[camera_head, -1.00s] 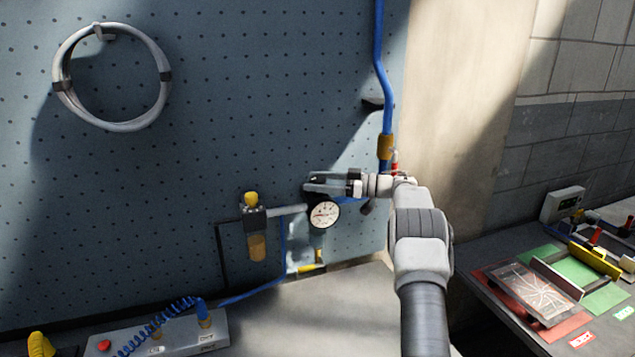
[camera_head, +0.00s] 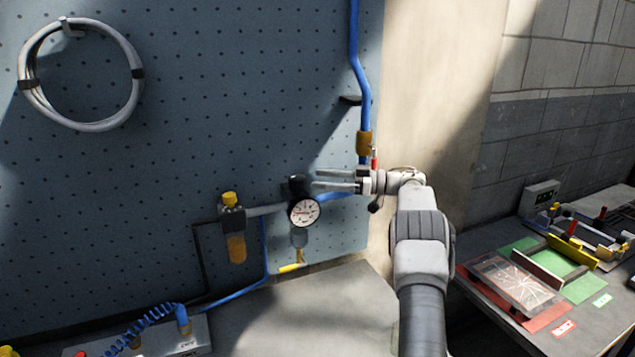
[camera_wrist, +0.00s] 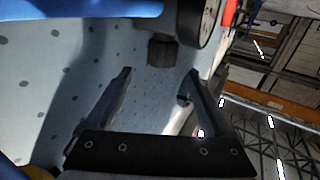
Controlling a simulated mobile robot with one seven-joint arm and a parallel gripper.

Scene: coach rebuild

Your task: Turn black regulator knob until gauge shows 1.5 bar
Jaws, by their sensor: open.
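The black regulator knob (camera_head: 297,186) sits on top of the regulator on the pegboard. In the wrist view the black knob (camera_wrist: 162,50) lies just beyond my fingertips, lined up with the gap between them. The round white gauge (camera_head: 303,212) faces out below the knob; its reading is too small to tell. Its dark rim shows edge-on in the wrist view (camera_wrist: 208,22). My gripper (camera_head: 316,180) is open and empty just right of the knob, pointing left. Its fingers (camera_wrist: 160,73) appear clear of the knob.
A filter unit with a yellow top (camera_head: 232,220) is left of the regulator. A blue hose (camera_head: 358,70) drops to a brass fitting (camera_head: 364,144) behind my wrist. A red-handled part (camera_head: 374,160) is close by. The grey bench (camera_head: 320,300) below is mostly clear.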

